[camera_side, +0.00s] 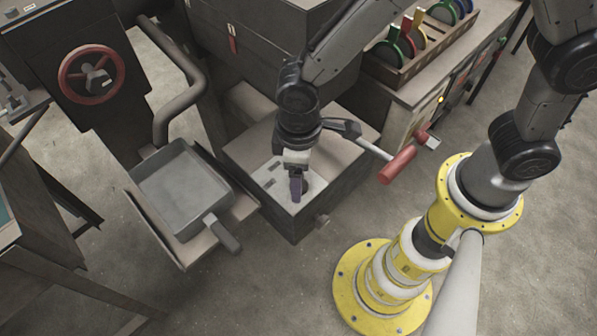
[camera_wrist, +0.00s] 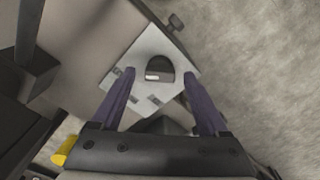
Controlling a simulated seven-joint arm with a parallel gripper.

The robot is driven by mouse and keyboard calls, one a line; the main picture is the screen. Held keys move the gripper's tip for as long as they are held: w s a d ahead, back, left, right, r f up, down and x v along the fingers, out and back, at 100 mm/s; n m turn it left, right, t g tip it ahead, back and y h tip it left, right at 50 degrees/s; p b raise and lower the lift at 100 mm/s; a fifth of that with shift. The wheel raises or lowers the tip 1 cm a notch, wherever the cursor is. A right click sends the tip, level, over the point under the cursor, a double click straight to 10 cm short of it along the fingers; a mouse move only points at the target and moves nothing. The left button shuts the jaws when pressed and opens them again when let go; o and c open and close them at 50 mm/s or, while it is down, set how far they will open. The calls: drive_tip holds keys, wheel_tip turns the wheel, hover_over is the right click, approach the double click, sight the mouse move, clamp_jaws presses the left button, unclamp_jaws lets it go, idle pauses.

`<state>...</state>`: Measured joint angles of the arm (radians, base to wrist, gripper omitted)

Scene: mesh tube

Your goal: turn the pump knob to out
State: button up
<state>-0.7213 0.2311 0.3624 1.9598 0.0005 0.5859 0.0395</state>
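The pump knob seems to be the dark rounded part (camera_wrist: 159,66) with a pale bar on the light plate (camera_wrist: 140,88) in the wrist view; I cannot tell which setting it points to. In the side view this plate (camera_side: 272,183) tops a dark box, and my gripper (camera_side: 296,198) points down over it, hiding much of the round part. My gripper (camera_wrist: 158,75) is open in the wrist view, its two purple fingers apart on either side of the round part with nothing between them. I cannot tell how high the fingertips are above the plate.
A small side knob (camera_side: 322,221) sticks out of the box. A lever with a red handle (camera_side: 397,164) extends to the right of my gripper. A grey pan (camera_side: 181,190) stands at the left, and a red handwheel (camera_side: 91,74) is at upper left. Bare floor lies in front.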

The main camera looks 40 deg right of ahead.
wheel_tip(320, 180, up, 14)
idle(0.6)
wheel_tip(320, 180, up, 6)
drive_tip(key=s+d+m+t+y, duration=0.1)
drive_tip(key=d+m+t+y, duration=0.25)
drive_tip(key=m, duration=0.35)
drive_tip(key=s+d+t+h, duration=0.1)
drive_tip(key=s+d, duration=0.3)
drive_tip(key=d, duration=0.6)
drive_tip(key=s+d+t+h, duration=0.1)
drive_tip(key=s+d, duration=0.4)
drive_tip(key=d, duration=0.5)
drive_tip(key=shift+s+m+h, duration=0.15)
drive_tip(key=shift+m+h, duration=0.25)
drive_tip(key=shift+h, duration=0.35)
